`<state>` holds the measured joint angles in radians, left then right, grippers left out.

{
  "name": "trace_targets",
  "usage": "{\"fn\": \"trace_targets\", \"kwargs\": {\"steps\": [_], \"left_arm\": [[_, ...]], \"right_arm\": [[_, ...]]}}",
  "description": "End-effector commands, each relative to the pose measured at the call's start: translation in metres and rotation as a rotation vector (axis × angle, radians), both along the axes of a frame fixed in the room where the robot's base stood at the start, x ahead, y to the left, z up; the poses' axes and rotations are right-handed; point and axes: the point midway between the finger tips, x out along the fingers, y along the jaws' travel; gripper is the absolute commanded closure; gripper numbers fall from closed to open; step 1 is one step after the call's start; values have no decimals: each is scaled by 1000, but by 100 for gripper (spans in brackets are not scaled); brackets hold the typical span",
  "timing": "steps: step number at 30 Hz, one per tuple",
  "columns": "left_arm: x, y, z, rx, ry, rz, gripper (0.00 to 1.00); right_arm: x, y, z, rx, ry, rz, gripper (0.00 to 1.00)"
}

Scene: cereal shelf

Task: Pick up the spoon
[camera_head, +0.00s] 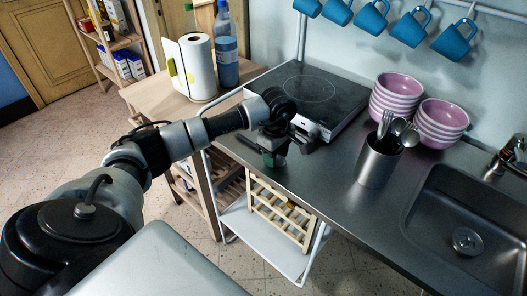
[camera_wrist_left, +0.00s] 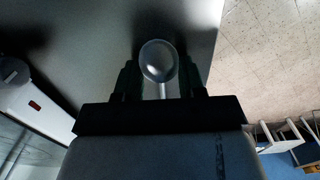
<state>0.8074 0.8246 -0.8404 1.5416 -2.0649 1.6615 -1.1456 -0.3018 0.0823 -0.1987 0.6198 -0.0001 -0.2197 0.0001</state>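In the left wrist view a shiny metal spoon (camera_wrist_left: 158,61) shows its round bowl beyond my fingertips, with its thin handle running back between the fingers. My left gripper (camera_wrist_left: 160,78) has its two dark fingers apart, one on each side of the spoon, and I see no finger touching the handle. In the head view my left gripper (camera_head: 277,152) is low over the counter's front left edge, in front of the hob. The arm and gripper hide this spoon there. My right gripper is not in view.
A black hob (camera_head: 306,92) stands just behind my left gripper. A metal cup (camera_head: 377,166) of forks and spoons stands to the right, with stacked pink bowls (camera_head: 441,122) behind and a sink (camera_head: 470,225) beyond. The counter (camera_head: 318,170) between gripper and cup is clear.

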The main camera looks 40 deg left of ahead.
Motion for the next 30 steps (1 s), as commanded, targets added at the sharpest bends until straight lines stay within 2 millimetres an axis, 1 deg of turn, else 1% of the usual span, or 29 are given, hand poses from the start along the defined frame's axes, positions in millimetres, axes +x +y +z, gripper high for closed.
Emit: {"fn": "trace_targets", "kwargs": {"steps": [1, 2, 11, 16, 20, 21, 30], "left_arm": [[0, 0, 0, 0, 0, 0, 80], [0, 0, 0, 0, 0, 0, 83], [0, 0, 3, 0, -1, 0, 83], [1, 0, 18, 1, -5, -1, 83], [1, 1, 41, 1, -7, 0, 83], [0, -10, 45, -2, -6, -7, 83], [-10, -76, 85, -1, -5, -6, 83]], "right_arm": [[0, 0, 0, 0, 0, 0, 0], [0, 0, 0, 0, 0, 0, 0], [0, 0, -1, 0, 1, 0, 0], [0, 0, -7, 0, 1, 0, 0], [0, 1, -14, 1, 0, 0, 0], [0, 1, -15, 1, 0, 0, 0], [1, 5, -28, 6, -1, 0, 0]]}}
